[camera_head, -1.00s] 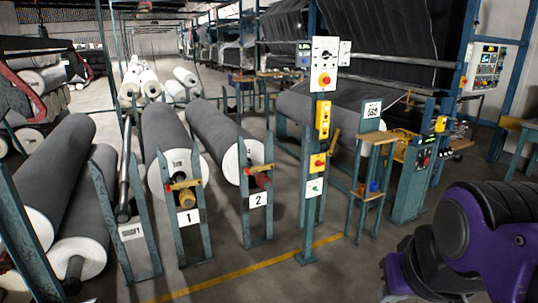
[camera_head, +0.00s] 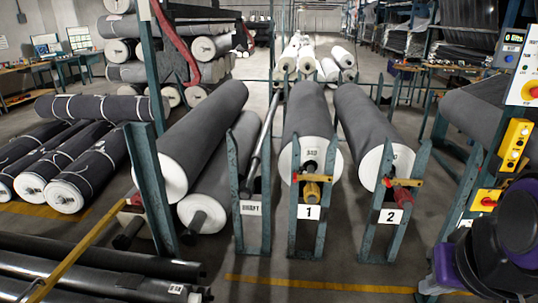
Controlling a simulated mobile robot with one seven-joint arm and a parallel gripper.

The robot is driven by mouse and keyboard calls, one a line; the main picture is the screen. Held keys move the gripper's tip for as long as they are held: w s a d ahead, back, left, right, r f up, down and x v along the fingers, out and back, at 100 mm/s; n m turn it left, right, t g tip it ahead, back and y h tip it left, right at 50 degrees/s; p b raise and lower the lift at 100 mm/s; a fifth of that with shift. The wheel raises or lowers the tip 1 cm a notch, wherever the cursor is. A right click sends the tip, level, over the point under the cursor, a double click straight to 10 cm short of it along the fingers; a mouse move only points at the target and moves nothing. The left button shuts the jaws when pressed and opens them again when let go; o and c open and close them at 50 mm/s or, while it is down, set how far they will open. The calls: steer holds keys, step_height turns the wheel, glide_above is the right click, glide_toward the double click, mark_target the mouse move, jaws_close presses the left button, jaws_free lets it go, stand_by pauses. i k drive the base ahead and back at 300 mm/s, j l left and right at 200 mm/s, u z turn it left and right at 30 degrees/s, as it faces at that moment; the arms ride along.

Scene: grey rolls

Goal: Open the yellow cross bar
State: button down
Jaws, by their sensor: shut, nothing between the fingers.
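Several yellow bars are in view and I cannot tell which one the task means. A long yellow bar (camera_head: 78,252) slants at the lower left, from the bottom edge up toward a red end piece by a blue-green post. A short yellow cross bar (camera_head: 315,178) lies across the two posts of stand 1, with a red piece at its left end. A similar short yellow bar (camera_head: 406,182) lies across stand 2. My purple and black arm shows at the lower right, and my gripper is out of view.
Large grey rolls (camera_head: 310,110) lie behind the stands. Dark wrapped rolls (camera_head: 70,160) lie at the left. Black rolls (camera_head: 100,265) fill the lower left. A control post with a yellow box (camera_head: 515,145) stands at the right. The floor before stands 1 and 2 is clear.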

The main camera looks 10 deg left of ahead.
mark_target(46, 285)
steer(key=i+u, duration=0.3)
steer(key=i, duration=0.2)
steer(key=i+l+u, duration=0.15)
steer(key=i+u, duration=0.2)
steer(key=i, duration=0.15)
steer(key=i+u, duration=0.15)
steer(key=u, duration=0.25)
steer(key=i+u, duration=0.15)
steer(key=u, duration=0.25)
steer(key=i+l+u, duration=0.1)
steer(key=u, duration=0.3)
steer(key=i, duration=0.05)
